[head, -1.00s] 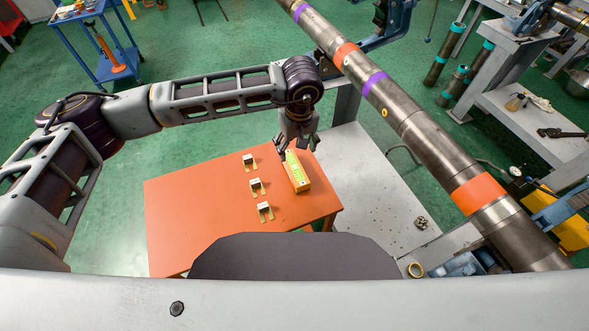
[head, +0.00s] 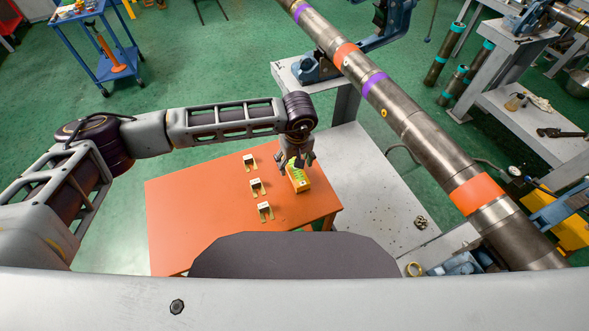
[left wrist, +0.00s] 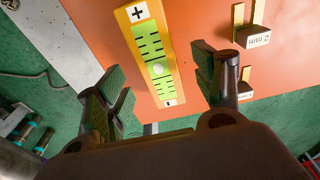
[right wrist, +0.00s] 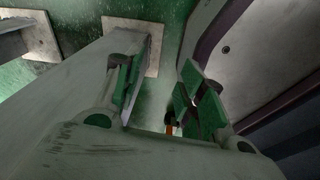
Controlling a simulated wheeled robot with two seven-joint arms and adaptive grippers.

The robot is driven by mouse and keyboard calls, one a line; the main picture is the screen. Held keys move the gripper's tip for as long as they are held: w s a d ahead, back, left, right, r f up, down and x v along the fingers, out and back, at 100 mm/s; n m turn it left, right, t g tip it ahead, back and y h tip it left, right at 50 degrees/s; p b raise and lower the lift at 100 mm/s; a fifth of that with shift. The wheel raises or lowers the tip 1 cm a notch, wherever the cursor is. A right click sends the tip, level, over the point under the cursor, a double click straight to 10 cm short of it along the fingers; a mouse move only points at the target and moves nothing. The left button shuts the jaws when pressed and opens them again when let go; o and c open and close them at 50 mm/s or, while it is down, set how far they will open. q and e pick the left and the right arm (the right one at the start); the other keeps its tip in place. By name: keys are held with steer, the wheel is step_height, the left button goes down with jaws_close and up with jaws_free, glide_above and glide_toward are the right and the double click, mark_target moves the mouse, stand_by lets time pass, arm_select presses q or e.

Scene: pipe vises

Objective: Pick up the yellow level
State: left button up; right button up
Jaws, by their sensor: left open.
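The yellow level (head: 299,181) lies on the orange table, near its right edge. It has a lime-green marked face with plus and minus signs, seen in the left wrist view (left wrist: 151,58). My left gripper (head: 295,168) is over the far part of the level and hides some of it. In the left wrist view its fingers (left wrist: 162,92) are spread apart, with the level between and beyond them and nothing held. My right gripper shows only in the right wrist view (right wrist: 165,100), with its fingers apart and nothing clearly between them.
Several small labelled blocks with prongs, such as the middle one (head: 257,186), stand left of the level on the orange table (head: 190,220). A grey bench (head: 375,185) adjoins at the right. A long steel pipe (head: 420,130) crosses above it.

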mark_target(294, 169)
arm_select(q)
steer(key=shift+f, duration=0.1)
arm_select(e)
steer(key=shift+s, duration=0.2)
arm_select(q)
steer(key=shift+f, duration=0.5)
steer(key=f, duration=0.1)
steer(key=f+p, duration=0.1)
steer(key=shift+w+f, duration=0.2)
steer(key=shift+f, duration=0.1)
steer(key=shift+w+f, duration=0.1)
steer(key=shift+f, duration=0.55)
arm_select(e)
steer(key=shift+s+a+r, duration=0.2)
steer(key=shift+s+a, duration=0.05)
steer(key=shift+a, duration=0.25)
steer(key=shift+s+a+r, duration=0.2)
steer(key=shift+a, duration=0.25)
steer(key=shift+w, duration=0.1)
